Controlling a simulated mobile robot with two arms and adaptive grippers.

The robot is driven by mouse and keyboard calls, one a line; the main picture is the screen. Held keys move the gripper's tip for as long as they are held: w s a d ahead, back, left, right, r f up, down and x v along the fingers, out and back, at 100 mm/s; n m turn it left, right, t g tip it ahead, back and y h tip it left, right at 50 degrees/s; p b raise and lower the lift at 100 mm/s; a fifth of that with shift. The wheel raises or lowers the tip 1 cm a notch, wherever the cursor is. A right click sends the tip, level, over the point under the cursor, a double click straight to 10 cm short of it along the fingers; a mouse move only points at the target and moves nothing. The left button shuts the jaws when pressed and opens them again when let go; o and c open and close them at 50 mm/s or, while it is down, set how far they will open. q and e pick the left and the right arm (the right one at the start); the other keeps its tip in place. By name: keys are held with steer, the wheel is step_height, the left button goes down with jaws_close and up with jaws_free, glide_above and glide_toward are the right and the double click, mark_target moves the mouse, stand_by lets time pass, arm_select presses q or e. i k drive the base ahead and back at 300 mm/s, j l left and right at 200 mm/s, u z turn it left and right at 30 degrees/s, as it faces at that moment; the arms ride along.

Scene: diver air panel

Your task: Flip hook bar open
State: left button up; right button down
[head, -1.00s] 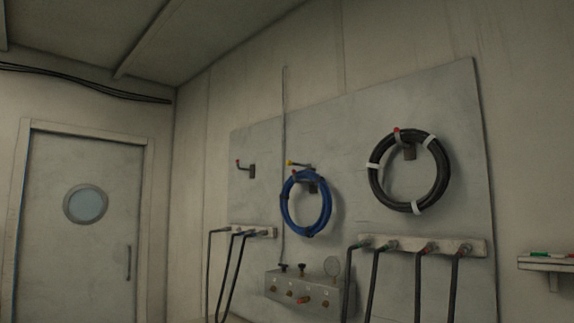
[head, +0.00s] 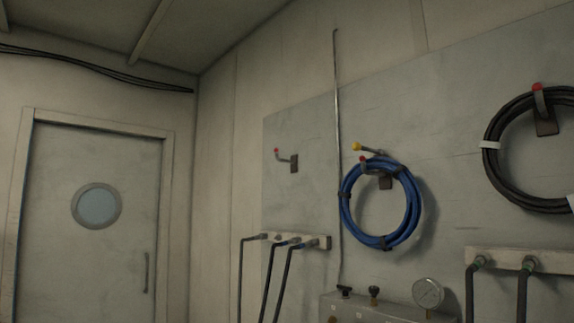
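Three wall hooks with red tips show on the grey panel. The left hook (head: 289,161) is empty. The middle hook (head: 385,182) carries a coiled blue hose (head: 350,222), and a bar with a yellow knob (head: 357,147) sits at its top, just above the red tip. The right hook (head: 545,122) carries a coiled black hose (head: 491,127) with white ties, cut off by the right edge. Whether the bar is across the hook's mouth is too small to tell. Neither gripper is in view.
Below are a left manifold (head: 316,242) and a right manifold (head: 552,262) with dark hoses hanging down. A control box (head: 350,310) with black knobs and a gauge (head: 428,292) sits between them. A thin vertical pipe (head: 338,130) runs beside the blue hose. A closed door (head: 95,260) is at left.

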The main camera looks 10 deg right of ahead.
mark_target(356, 146)
steer(key=i+u, duration=0.25)
steer(key=i, duration=0.55)
steer(key=i+l+u, duration=0.15)
steer(key=i+u, duration=0.15)
steer(key=i, duration=0.45)
